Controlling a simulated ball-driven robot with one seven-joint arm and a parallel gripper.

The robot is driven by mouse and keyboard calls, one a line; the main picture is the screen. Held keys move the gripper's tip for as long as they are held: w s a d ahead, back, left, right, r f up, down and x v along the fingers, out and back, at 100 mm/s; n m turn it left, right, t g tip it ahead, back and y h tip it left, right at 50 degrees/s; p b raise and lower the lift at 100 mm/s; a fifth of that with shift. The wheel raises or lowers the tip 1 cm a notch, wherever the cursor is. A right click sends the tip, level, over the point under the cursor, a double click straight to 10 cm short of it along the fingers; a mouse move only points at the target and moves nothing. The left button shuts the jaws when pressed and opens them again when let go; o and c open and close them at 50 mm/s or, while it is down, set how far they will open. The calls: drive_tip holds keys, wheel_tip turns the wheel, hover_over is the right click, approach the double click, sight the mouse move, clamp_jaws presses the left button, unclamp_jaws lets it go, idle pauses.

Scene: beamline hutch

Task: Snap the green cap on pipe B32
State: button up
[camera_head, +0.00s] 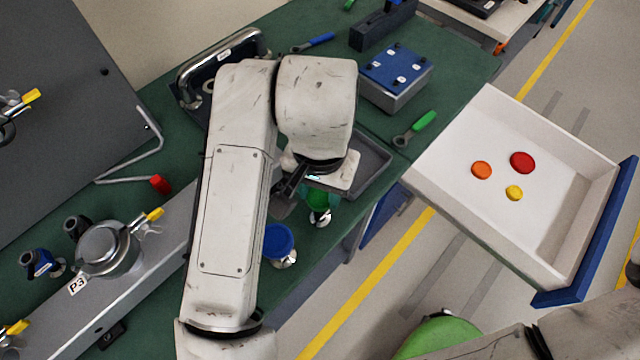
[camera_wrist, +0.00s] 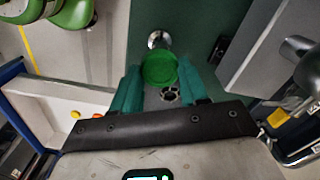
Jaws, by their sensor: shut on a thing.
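The green cap (camera_wrist: 160,69) is a round disc between the two teal fingers of my gripper (camera_wrist: 159,76), which is shut on it. In the head view my gripper is mostly hidden by my arm, and the green cap (camera_head: 317,198) shows just below it. A silver pipe fitting (camera_head: 320,217) shows right under the cap. I cannot tell whether cap and fitting touch. In the wrist view a shiny fitting (camera_wrist: 158,40) lies beyond the cap, and a holed metal flange (camera_wrist: 170,95) lies between the fingers. No B32 label is readable.
A blue cap (camera_head: 278,240) sits on a fitting nearby. A white drawer (camera_head: 455,140) at right holds red (camera_head: 522,162), orange (camera_head: 482,170) and yellow (camera_head: 514,193) caps. A grey tray (camera_head: 375,160), a green-handled wrench (camera_head: 415,129) and a blue-topped box (camera_head: 396,75) stand behind.

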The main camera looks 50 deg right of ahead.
drive_tip(key=shift+f, duration=0.15)
drive_tip(key=o, duration=1.1)
wheel_tip(320, 180, up, 11)
drive_tip(key=p, duration=0.3)
drive_tip(key=shift+f, duration=0.1)
